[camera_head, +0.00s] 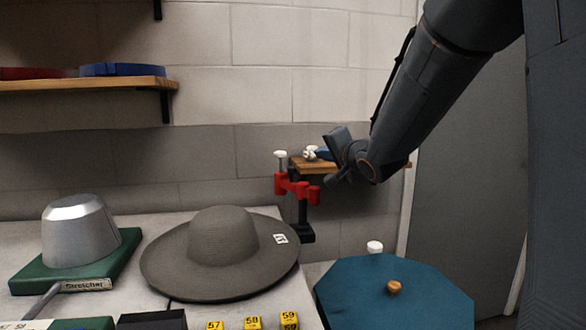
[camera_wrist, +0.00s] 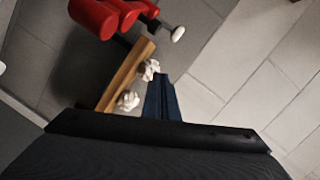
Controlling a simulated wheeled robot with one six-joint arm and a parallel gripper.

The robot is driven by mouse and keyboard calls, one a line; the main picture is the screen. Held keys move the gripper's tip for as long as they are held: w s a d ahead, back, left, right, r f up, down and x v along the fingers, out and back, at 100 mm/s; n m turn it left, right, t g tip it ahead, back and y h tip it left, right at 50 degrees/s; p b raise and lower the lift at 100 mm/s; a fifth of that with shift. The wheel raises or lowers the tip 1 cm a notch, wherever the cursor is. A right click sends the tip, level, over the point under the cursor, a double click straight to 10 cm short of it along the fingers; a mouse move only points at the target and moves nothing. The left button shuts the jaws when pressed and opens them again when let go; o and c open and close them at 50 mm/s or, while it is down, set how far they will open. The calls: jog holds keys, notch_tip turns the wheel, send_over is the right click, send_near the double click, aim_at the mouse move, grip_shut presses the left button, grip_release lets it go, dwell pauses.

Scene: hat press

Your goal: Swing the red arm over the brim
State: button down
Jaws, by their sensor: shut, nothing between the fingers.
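The red arm (camera_head: 296,188) is mounted on a dark post, just right of the grey hat's brim (camera_head: 168,262). A white-topped pin (camera_head: 280,160) stands at its left end. The red arm also shows at the top of the wrist view (camera_wrist: 94,16), with the white knob (camera_wrist: 178,33) beside it. The grey hat (camera_head: 222,240) lies on the table with a small white tag. My gripper (camera_head: 316,153) is shut and empty, behind and above the red arm, near a small wooden shelf (camera_head: 314,166). In the wrist view its dark blue fingers (camera_wrist: 160,98) are together, apart from the red arm.
White crumpled bits (camera_wrist: 128,100) are by the small shelf. A metal hat block on a green base (camera_head: 110,262) stands left of the hat. Yellow numbered blocks (camera_head: 252,323) sit at the front. A teal octagonal top (camera_head: 392,300) is at right. A wall shelf (camera_head: 80,85) is upper left.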

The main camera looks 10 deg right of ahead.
jog(key=shift+y, duration=0.3)
jog(key=x, duration=0.3)
jog(key=r+x, duration=0.1)
jog(key=x, duration=0.7)
jog(key=shift+a+r+b, duration=0.1)
jog(key=shift+r+b, duration=0.25)
jog(key=shift+b, duration=0.05)
jog(key=shift+s+a+f, duration=0.1)
jog(key=shift+a+f, duration=0.1)
jog(key=shift+a, duration=0.35)
jog(key=shift+a+f, duration=0.25)
jog(key=shift+a, duration=0.35)
jog(key=shift+a+f, duration=0.3)
jog(key=shift+a, duration=0.3)
